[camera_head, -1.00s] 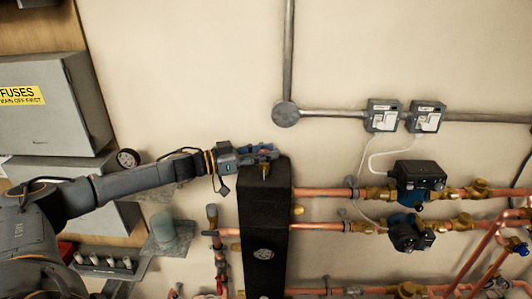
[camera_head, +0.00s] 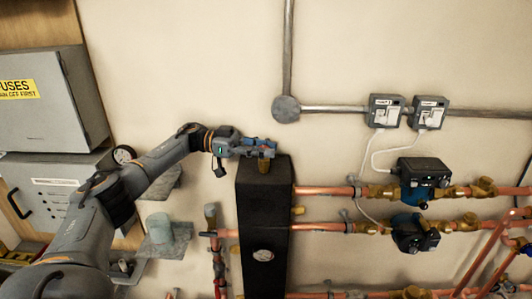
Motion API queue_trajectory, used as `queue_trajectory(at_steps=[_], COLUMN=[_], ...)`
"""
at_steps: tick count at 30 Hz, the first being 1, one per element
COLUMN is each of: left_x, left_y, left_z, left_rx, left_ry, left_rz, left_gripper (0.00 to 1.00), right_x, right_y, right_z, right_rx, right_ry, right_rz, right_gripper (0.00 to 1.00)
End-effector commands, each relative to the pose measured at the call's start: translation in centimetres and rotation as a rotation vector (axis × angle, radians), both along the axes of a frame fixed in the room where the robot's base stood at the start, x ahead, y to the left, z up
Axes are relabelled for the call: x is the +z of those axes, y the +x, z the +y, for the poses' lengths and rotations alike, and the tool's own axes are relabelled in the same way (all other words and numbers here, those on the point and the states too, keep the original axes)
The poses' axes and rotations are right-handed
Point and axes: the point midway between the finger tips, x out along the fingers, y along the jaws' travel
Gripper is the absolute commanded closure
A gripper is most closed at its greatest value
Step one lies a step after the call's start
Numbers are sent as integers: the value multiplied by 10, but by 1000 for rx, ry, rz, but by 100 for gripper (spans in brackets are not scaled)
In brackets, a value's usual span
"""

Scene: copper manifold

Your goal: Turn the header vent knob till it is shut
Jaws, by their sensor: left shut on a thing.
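The black header (camera_head: 262,205) stands upright in the middle of the view, with a round gauge (camera_head: 263,255) on its front. A brass vent fitting (camera_head: 264,166) rises from its top. My left gripper (camera_head: 262,149) reaches in from the left and is shut at the top of this fitting. The vent knob itself is hidden between the fingers, so its turn position cannot be told. My right gripper is not in view.
Copper pipes with two black pumps (camera_head: 422,172) (camera_head: 414,237) run right from the header. Two grey switch boxes (camera_head: 386,111) (camera_head: 431,113) hang above. A grey fuse box (camera_head: 45,105) is at left. The wall above the header is clear.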

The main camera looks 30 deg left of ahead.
Motion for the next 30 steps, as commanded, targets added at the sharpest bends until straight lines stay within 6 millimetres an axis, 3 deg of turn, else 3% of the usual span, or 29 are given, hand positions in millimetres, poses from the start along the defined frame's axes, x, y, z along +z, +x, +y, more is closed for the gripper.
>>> queue_trajectory(at_steps=[13, 14, 17, 26, 30], left_x=[1, 1, 1, 1, 11], left_y=[0, 0, 0, 0, 0], left_z=[2, 2, 2, 0, 1], left_rx=[-6, -6, -6, -8, -9], left_ry=[0, 0, 0, -1, -1], left_rz=[-1, -1, -1, -1, -4], left_gripper=[100, 68, 47, 46, 46], right_x=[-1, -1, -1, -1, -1], right_y=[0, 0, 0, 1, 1], right_z=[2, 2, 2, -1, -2], right_rx=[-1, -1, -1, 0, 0], right_ry=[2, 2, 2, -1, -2], right_rz=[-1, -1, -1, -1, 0], right_gripper=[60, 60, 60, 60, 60])
